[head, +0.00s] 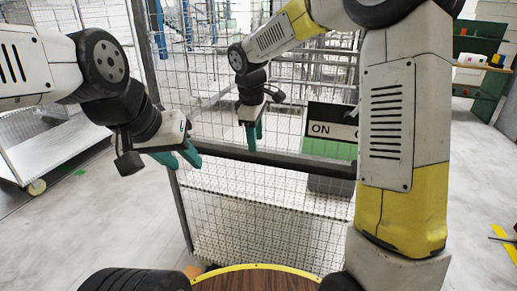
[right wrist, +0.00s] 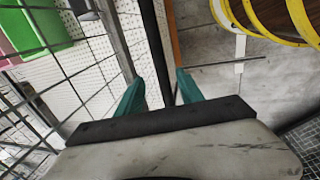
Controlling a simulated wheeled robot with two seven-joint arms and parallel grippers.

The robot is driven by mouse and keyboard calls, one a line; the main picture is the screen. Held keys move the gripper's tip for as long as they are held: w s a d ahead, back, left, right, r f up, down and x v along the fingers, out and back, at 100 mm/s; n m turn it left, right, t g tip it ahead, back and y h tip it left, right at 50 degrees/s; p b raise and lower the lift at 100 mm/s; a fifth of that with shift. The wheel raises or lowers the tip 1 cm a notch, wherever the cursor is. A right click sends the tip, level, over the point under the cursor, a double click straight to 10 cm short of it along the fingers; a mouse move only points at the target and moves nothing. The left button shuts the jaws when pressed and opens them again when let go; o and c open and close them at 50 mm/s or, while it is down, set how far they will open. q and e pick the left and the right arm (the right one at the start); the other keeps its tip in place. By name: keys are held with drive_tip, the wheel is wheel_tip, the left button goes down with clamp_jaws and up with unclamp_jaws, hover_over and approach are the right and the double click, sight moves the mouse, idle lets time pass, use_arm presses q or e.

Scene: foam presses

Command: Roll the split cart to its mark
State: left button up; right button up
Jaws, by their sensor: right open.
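A mesh-sided cart (head: 215,232) with a white perforated deck stands in front of me; I take it as the split cart. A black push bar (head: 290,160) runs across its near side. My left gripper (head: 186,161) is at the bar's left end, fingertips apart; whether they hold the bar is unclear. My right gripper (head: 253,140) is open at the bar. In the right wrist view, its teal fingers (right wrist: 158,92) stand on either side of the dark bar (right wrist: 156,50). No floor mark can be clearly identified.
A white-decked trolley (head: 60,148) stands at left. Green shelving (head: 483,70) is at far right. Grey floor (head: 480,190) is open at right.

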sight(257, 158)
drive_tip(key=f, duration=0.2)
drive_tip(key=w+f, duration=0.1)
drive_tip(key=f, duration=0.4)
drive_tip(key=shift+w+d+f, duration=0.1)
drive_tip(key=shift+w+d, duration=0.1)
drive_tip(key=shift+d, duration=0.05)
clamp_jaws()
idle(1.1)
